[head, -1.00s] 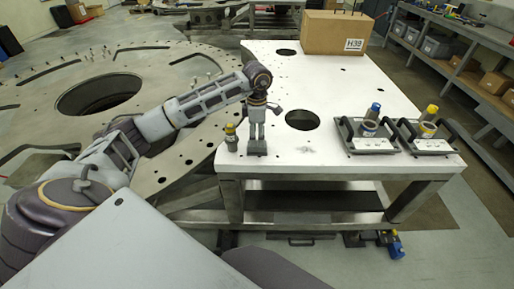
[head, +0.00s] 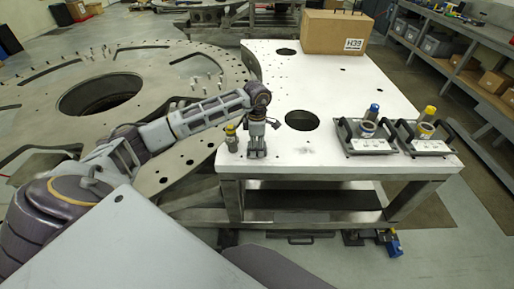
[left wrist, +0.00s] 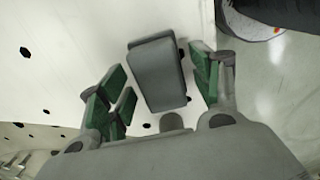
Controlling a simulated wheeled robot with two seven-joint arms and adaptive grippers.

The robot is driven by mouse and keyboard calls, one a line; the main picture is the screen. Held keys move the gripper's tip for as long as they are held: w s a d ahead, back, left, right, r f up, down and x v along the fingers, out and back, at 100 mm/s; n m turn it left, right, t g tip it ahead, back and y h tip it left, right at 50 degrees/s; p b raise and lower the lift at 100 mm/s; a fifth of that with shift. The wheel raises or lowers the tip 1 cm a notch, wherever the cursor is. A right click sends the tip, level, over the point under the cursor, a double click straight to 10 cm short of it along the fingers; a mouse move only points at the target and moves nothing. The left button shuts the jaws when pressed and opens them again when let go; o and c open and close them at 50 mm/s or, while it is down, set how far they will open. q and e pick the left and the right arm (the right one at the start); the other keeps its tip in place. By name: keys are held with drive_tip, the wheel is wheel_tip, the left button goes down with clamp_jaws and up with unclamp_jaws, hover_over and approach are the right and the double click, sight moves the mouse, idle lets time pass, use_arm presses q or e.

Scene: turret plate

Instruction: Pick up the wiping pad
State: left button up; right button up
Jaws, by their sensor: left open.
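The wiping pad is a grey rounded block lying on the pale plate near its front left edge; it fills the middle of the left wrist view (left wrist: 158,75). My left gripper (head: 257,146) points down over the pad. In the left wrist view its green-lined fingers (left wrist: 160,84) are open, one side to the left of the pad and the other to the right, with gaps showing. In the head view the fingers largely hide the pad. My right gripper is in neither view.
A small yellow-topped bottle (head: 231,138) stands close left of my left gripper. Two handled trays (head: 370,146) (head: 424,147) with cylinders stand at the right. A cardboard box (head: 333,32) sits at the back. The plate has a large round hole (head: 302,120).

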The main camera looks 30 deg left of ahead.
sight(257, 144)
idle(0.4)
use_arm(q)
drive_tip(key=c, duration=1.1)
wheel_tip(257, 144, up, 8)
drive_tip(key=shift+r+b, duration=0.1)
drive_tip(key=shift+b, duration=0.75)
drive_tip(key=shift+r, duration=0.85)
